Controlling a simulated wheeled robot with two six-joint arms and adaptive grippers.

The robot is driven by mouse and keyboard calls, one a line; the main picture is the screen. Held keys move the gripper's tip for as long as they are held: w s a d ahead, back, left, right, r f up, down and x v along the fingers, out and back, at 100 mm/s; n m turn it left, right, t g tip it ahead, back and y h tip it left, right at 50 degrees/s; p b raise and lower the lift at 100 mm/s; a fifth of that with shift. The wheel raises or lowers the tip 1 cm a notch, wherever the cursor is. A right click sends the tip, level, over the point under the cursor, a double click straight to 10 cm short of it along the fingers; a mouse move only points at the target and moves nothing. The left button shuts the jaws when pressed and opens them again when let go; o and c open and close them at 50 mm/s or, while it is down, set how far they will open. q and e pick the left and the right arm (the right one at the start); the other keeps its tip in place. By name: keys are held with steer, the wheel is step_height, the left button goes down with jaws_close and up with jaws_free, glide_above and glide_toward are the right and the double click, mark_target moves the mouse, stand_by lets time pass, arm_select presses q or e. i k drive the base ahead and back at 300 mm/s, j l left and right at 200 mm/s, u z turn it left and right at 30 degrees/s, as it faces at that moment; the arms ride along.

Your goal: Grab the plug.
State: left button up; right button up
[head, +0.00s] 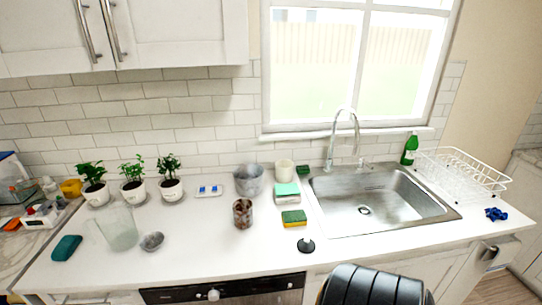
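A small dark plug (306,245) with a round base and a raised middle lies on the white countertop (265,258). It is near the counter's front edge, left of the steel sink's front left corner. Nothing touches the plug.
A sponge (293,218) lies just behind the plug, and a rusty can (243,213) stands to its left. A glass pitcher (118,230) and potted plants (133,188) stand farther left. A dish rack (460,170) is right of the sink. A dark ribbed shape (372,287) rises at the bottom.

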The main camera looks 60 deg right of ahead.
mark_target(306, 246)
steer(key=z, duration=2.15)
